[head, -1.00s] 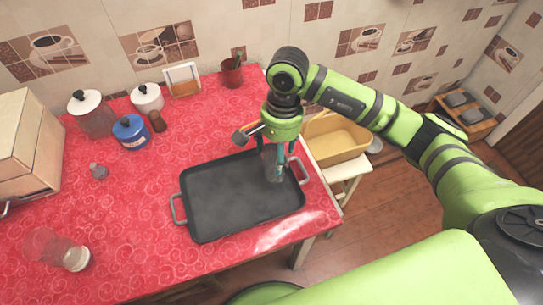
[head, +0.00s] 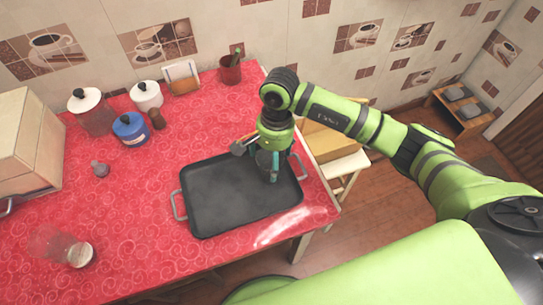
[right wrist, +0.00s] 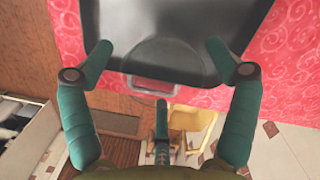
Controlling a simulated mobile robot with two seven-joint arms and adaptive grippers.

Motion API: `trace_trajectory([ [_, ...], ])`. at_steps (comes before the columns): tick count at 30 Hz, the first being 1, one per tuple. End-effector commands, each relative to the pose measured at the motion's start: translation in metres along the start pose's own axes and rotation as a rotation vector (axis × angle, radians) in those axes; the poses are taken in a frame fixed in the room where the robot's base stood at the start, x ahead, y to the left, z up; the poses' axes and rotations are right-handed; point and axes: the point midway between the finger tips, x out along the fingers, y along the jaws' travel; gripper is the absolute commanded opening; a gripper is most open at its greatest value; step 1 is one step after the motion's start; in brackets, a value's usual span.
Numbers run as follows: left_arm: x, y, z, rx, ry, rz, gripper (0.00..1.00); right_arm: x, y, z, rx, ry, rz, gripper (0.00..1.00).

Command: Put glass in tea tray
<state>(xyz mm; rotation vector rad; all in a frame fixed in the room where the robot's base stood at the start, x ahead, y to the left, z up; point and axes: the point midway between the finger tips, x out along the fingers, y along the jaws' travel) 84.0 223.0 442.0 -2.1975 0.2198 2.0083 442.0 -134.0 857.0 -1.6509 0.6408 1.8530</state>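The black tea tray (head: 225,205) lies flat on the red counter, with a grey handle at each end. A clear glass (head: 273,174) is at the tray's right end, between the fingers of my right gripper (head: 271,163). In the right wrist view the glass (right wrist: 165,58) shows as a faint see-through round shape over the tray (right wrist: 190,15). The fingertips of my right gripper (right wrist: 160,58) stand apart on either side of it, with gaps showing. The glass seems to rest on the tray, though its base is partly hard to see. My left gripper is not in view.
A clear jar (head: 62,246) is at the counter's left front. A box (head: 25,140) is at the left. Most of the tray is bare.

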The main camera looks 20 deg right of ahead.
Motion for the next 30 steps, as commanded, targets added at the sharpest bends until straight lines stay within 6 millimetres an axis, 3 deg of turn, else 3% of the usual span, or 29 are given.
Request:
trace_trajectory([
  [12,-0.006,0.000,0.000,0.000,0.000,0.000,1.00,-0.006,0.000,0.001,0.001,0.000,-0.001,0.93],
  [14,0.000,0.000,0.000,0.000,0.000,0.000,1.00,-0.011,-0.001,-0.001,0.001,0.004,-0.003,0.93],
  [24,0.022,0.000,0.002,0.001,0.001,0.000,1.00,-0.082,-0.001,-0.001,0.001,0.005,-0.005,0.93],
  [30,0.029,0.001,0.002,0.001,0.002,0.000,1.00,-0.113,-0.001,-0.001,0.002,0.002,-0.003,0.93],
])
